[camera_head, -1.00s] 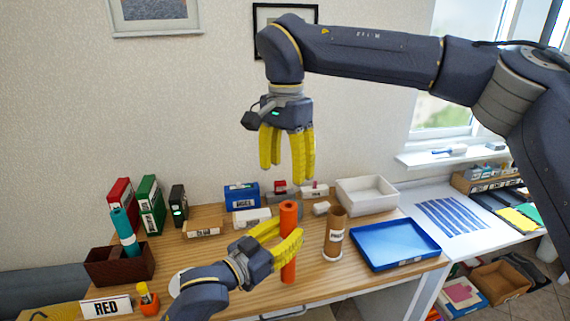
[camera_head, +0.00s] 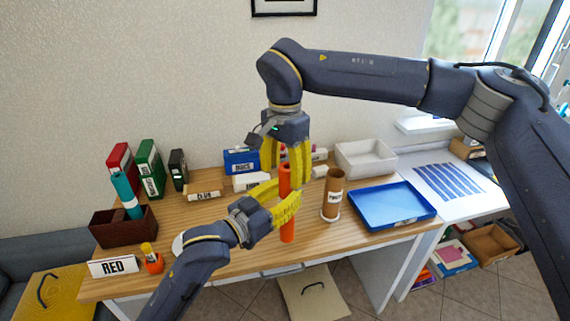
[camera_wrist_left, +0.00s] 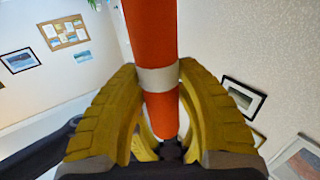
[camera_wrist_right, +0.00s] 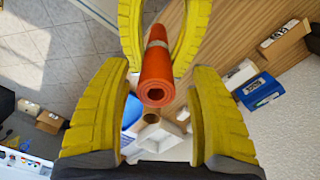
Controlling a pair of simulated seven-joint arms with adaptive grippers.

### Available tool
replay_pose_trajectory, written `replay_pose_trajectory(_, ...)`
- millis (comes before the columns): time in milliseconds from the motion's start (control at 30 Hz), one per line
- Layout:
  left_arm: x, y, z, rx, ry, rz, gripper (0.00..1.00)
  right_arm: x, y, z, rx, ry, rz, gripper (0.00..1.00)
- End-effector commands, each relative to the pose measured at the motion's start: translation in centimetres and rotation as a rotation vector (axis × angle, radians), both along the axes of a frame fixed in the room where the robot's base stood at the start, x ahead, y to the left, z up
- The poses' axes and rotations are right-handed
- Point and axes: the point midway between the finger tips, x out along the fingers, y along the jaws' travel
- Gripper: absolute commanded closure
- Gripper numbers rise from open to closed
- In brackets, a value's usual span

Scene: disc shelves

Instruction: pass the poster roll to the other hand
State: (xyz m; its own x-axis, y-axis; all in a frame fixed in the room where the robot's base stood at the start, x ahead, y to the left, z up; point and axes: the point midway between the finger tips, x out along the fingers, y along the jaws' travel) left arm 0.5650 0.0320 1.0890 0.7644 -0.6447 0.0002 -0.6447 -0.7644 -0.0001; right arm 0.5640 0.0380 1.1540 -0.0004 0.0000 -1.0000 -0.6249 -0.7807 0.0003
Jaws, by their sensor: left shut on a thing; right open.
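The poster roll is an orange-red tube (camera_head: 286,217) with a pale band, standing upright in the head view. My left gripper (camera_head: 285,205) is shut on it around its middle. The left wrist view shows the roll (camera_wrist_left: 153,40) between the yellow fingers, with the pale band near them. My right gripper (camera_head: 286,178) is open and points down, its yellow fingers to either side of the roll's upper end. In the right wrist view the roll's open spiral end (camera_wrist_right: 156,92) lies between the right fingers, apart from both. The far left fingers show beyond it.
A brown cardboard tube (camera_head: 333,192) stands right of the roll, near a blue tray (camera_head: 392,226) and a white bin (camera_head: 366,158). At left are a brown box (camera_head: 122,229), a RED sign (camera_head: 113,266) and binders (camera_head: 150,168). A blue box (camera_head: 241,161) is behind.

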Motion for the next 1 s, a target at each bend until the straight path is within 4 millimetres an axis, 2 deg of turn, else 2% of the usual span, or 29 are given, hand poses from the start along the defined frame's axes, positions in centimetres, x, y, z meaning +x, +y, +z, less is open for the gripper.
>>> replay_pose_trajectory(333,0.0,0.0,0.01,0.0,0.0,0.0,0.97,0.0,-0.01,-0.14,0.001,0.001,-0.001,0.39)
replay_pose_trajectory(867,-0.06,-0.09,0.02,-0.001,-0.001,-0.002,0.97,0.03,0.04,-0.1,0.002,-0.001,0.0,1.0)
replay_pose_trajectory(1000,-0.11,-0.14,0.03,-0.001,-0.001,-0.004,0.97,0.03,0.08,-0.1,0.002,-0.001,0.001,1.0)
